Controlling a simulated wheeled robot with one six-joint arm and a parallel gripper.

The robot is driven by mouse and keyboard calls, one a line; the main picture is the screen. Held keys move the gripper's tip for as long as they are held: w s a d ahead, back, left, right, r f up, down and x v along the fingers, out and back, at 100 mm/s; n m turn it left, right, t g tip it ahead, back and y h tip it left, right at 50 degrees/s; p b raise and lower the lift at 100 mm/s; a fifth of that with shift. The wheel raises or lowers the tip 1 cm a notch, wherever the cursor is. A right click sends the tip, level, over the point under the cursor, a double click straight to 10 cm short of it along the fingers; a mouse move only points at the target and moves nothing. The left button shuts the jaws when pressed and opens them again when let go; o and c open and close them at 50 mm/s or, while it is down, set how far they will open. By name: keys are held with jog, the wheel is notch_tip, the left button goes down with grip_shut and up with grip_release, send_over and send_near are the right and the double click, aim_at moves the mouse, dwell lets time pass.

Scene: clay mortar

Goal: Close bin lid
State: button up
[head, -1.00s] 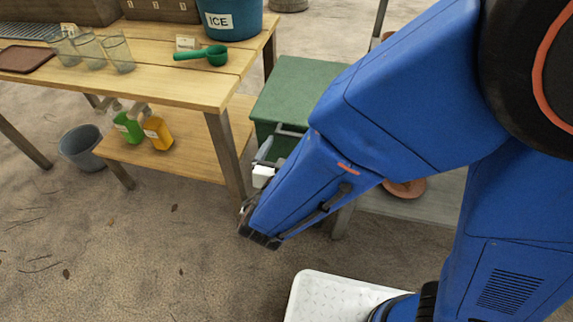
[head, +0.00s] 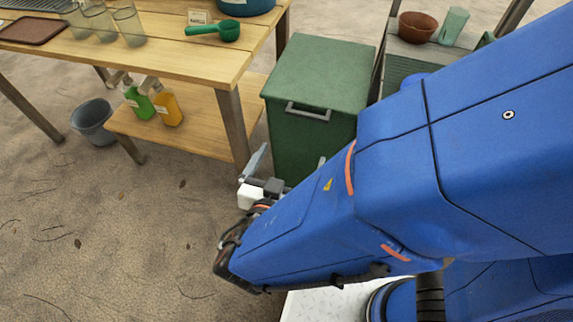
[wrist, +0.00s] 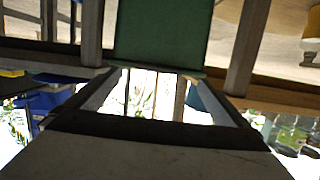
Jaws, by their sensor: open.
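The green bin (head: 312,150) stands on the ground between the wooden table and a grey shelf unit. Its green lid (head: 318,68) lies flat across the top and looks closed, with no gap visible. A grey handle (head: 308,112) is on the front, just below the lid. My gripper (head: 280,172) is low in front of the bin, below the handle; my arm partly hides it and the bin's lower right. In the wrist view my gripper (wrist: 155,74) is open and empty, its two fingers spread, with a green surface of the bin (wrist: 163,32) beyond them.
The wooden table (head: 170,55) stands left of the bin, its leg close to my gripper. Green and orange bottles (head: 167,105) stand on its lower shelf, and a grey bucket (head: 93,120) is on the ground. Open ground lies at front left.

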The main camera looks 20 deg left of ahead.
jog(key=shift+v, duration=1.9)
jog(key=w+d+r+m+g+h, duration=0.1)
jog(key=w+d+g+h, duration=0.3)
jog(key=d, duration=0.6)
jog(key=w+d+g+h, duration=0.3)
jog(key=w+d, duration=0.4)
jog(key=d, duration=0.2)
jog(key=s+d+r+g+y, duration=0.1)
jog(key=s+d+r+y, duration=0.1)
jog(key=d, duration=0.8)
jog(key=s+d+r+n+g+y, duration=0.1)
jog(key=s+d+r+g+y, duration=0.1)
jog(key=d, duration=0.9)
jog(key=shift+s+r+g+y, duration=0.3)
jog(key=shift+s+r+y, duration=0.5)
jog(key=shift+r+y, duration=0.6)
